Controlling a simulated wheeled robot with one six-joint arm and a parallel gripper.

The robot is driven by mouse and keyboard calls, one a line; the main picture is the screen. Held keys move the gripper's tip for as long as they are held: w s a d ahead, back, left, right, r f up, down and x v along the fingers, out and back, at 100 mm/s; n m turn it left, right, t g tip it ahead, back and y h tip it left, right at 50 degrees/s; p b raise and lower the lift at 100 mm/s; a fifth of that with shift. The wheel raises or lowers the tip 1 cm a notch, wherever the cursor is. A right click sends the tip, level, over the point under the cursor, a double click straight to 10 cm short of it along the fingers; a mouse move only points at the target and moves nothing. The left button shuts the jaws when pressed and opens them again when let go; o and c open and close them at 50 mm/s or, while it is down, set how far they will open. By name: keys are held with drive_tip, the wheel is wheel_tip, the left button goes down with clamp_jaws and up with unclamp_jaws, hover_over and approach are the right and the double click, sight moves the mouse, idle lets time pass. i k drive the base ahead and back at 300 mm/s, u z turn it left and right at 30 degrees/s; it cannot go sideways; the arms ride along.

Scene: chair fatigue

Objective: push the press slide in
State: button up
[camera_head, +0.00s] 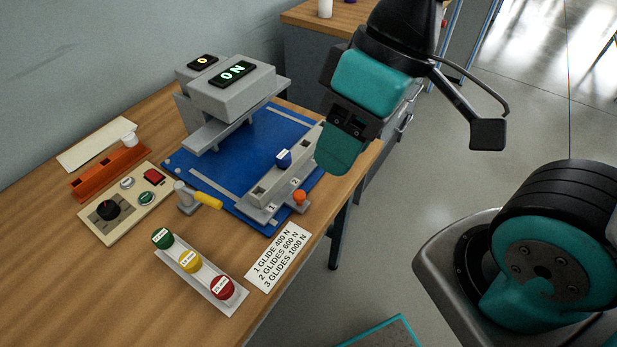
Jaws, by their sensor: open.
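The press stands on a blue base plate (226,170) on the wooden table. Its grey head, with a lit "ON" display (232,73), is at the back left of the plate. The grey press slide (262,203) is a long block with sockets, lying along the plate's right side, apart from the head.
A lever with a yellow handle (208,200) is at the plate's front left. A control panel (125,205) and an orange block (108,174) lie left. A tray (200,282) holds green, yellow and red glides. A load card (277,258) lies near the table's front edge.

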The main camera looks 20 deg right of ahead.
sight(279, 187)
drive_tip(key=z, duration=0.8)
drive_tip(key=k, duration=0.75)
drive_tip(key=u, duration=0.7)
drive_tip(key=i, duration=0.5)
